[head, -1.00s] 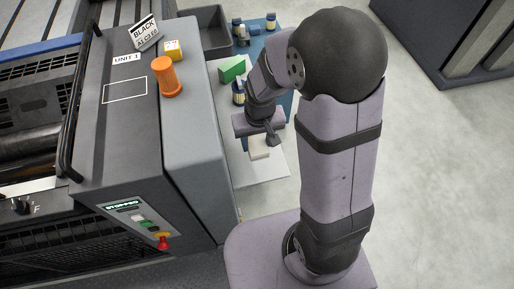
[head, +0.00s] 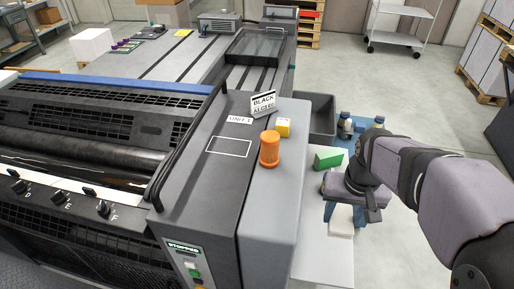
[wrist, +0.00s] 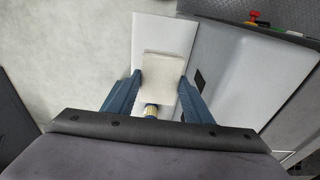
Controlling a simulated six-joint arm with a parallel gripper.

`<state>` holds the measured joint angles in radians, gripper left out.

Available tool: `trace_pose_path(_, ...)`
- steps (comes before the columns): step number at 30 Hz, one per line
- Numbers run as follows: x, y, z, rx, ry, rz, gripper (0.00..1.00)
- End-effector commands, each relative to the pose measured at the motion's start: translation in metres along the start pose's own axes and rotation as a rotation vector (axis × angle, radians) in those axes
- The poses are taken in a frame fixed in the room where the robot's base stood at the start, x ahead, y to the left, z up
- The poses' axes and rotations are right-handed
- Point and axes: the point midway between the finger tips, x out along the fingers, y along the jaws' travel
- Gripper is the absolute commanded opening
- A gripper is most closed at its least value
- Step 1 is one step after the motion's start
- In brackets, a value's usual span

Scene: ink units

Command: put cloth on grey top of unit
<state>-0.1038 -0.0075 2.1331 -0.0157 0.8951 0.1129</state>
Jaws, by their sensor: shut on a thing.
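The cloth, a folded cream pad (head: 341,222), shows just below my gripper in the head view. In the wrist view the cloth (wrist: 163,68) lies between the blue fingers of my gripper (wrist: 161,77), which is shut on it. It is over or on the white table; I cannot tell whether it is lifted. In the head view my gripper (head: 343,212) is right of the unit. The unit's top has a dark grey part (head: 208,185) with a white outlined rectangle and a lighter grey strip (head: 270,205) along its right side.
An orange container (head: 269,150) and a yellow box (head: 283,128) stand on the lighter strip. A green wedge (head: 328,160) and small jars (head: 346,124) are beyond my gripper, near a dark bin (head: 318,118). The outlined rectangle is clear.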

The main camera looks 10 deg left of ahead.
Motion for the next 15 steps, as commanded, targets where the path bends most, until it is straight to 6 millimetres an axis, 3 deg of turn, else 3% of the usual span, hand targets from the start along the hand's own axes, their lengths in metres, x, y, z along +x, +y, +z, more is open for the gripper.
trace_pose_path(1,-0.026,0.0,-0.006,0.0,0.015,-0.002,0.25)
trace_pose_path(6,-0.096,0.0,-0.014,0.0,0.012,-0.001,0.25)
trace_pose_path(9,-0.125,0.0,-0.017,0.0,0.009,-0.001,0.25)
trace_pose_path(15,-0.159,0.0,-0.021,0.0,0.003,0.0,0.25)
